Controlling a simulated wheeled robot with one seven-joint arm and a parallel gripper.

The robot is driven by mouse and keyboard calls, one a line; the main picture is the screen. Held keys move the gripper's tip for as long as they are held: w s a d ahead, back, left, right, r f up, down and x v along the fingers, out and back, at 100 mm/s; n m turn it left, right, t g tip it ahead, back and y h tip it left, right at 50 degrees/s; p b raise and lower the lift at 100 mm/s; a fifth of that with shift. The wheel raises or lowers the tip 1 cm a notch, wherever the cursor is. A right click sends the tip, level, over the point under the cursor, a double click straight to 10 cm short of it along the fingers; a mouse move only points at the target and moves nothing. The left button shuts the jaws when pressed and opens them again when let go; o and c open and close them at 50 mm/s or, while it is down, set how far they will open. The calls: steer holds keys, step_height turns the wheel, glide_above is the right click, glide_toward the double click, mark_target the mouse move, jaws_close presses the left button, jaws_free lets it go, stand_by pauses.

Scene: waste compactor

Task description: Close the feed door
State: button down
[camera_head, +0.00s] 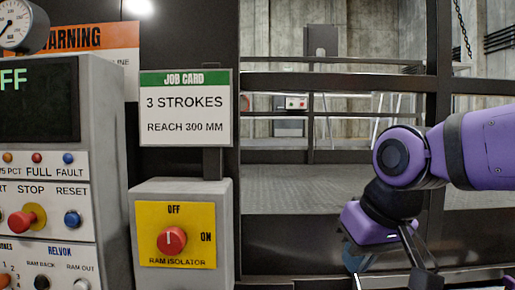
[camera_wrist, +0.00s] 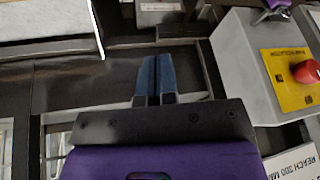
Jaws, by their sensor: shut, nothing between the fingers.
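My gripper shows in the wrist view (camera_wrist: 156,78), its two blue fingers together with nothing between them. They point at a dark panel and a light bar close in front of them. In the head view, my gripper hangs low at the right and its blue fingertips (camera_head: 355,260) are partly hidden. It is in front of a dark metal frame (camera_head: 290,240) whose upper part is open to the room behind. I cannot tell for sure which dark panel is the feed door, or how far it stands open.
The grey ram isolator box (camera_head: 183,276) with a red knob (camera_head: 172,241) stands left of my gripper. A job card (camera_head: 186,108) is above it. A control panel (camera_head: 60,140) with buttons and an emergency stop fills the far left. Dark posts (camera_head: 438,70) and rails stand at the right.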

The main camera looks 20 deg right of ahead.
steer(key=w+a+r+m+g+y, duration=0.1)
steer(key=w+r+m+y, duration=0.35)
steer(key=w+m, duration=0.25)
steer(key=w+a+r+m+g+y, duration=0.1)
steer(key=w+r+m+y, duration=0.3)
steer(key=w+m+y, duration=0.25)
steer(key=w+d+r+m+t+y, duration=0.5)
steer(key=w+d+m, duration=0.35)
steer(key=w, duration=0.35)
steer(key=w+a+r+g, duration=0.1)
steer(key=w+a, duration=0.4)
steer(key=a, duration=0.7)
steer(key=shift+a+n, duration=0.3)
steer(key=shift+n, duration=0.1)
steer(key=x, duration=1.9)
steer(key=shift+d, duration=0.1)
